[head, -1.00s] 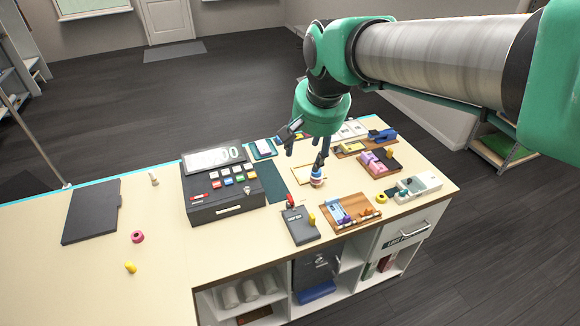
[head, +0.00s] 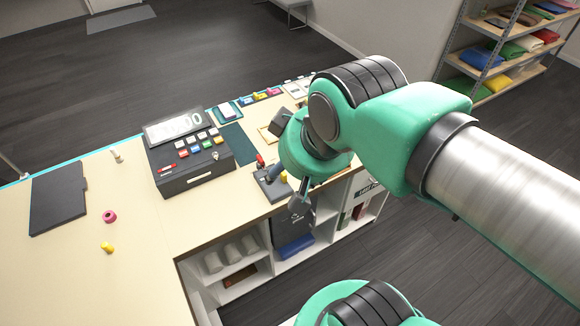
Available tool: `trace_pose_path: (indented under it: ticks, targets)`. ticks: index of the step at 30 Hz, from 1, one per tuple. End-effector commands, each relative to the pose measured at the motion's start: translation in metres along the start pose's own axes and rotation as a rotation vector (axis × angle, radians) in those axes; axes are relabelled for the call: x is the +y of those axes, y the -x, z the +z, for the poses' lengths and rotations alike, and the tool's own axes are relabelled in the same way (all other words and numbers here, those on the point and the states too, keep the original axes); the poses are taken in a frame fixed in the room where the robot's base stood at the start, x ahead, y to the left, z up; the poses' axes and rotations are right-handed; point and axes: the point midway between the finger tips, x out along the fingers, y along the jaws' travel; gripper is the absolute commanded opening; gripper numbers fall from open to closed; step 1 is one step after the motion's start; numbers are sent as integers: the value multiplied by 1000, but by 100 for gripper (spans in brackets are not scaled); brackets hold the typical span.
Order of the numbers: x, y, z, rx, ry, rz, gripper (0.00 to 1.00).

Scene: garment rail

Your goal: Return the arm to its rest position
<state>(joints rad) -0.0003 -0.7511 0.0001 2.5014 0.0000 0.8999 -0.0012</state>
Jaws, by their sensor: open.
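My arm is bent in front of the right part of the counter in the head view. My gripper (head: 302,196) hangs at the counter's front edge, pointing down, with the dark device on the counter just behind and left of it. Its fingers are partly hidden by my wrist, and I see nothing held in it. The counter (head: 140,215) is pale wood.
A black folder (head: 58,197), a pink tape roll (head: 109,216) and a yellow piece (head: 107,247) lie at left. A shelf rack (head: 497,45) with folded cloths stands at right. Open floor lies right of the counter.

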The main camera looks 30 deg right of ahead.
Motion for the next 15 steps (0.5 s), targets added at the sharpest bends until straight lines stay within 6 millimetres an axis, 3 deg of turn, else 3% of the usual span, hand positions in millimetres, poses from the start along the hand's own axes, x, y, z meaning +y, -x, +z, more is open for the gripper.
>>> trace_pose_path:
  ticks: [9,15]
  targets:
    - [0,-1,0,0,-1,0,53]
    - [0,-14,7,0,-1,0,53]
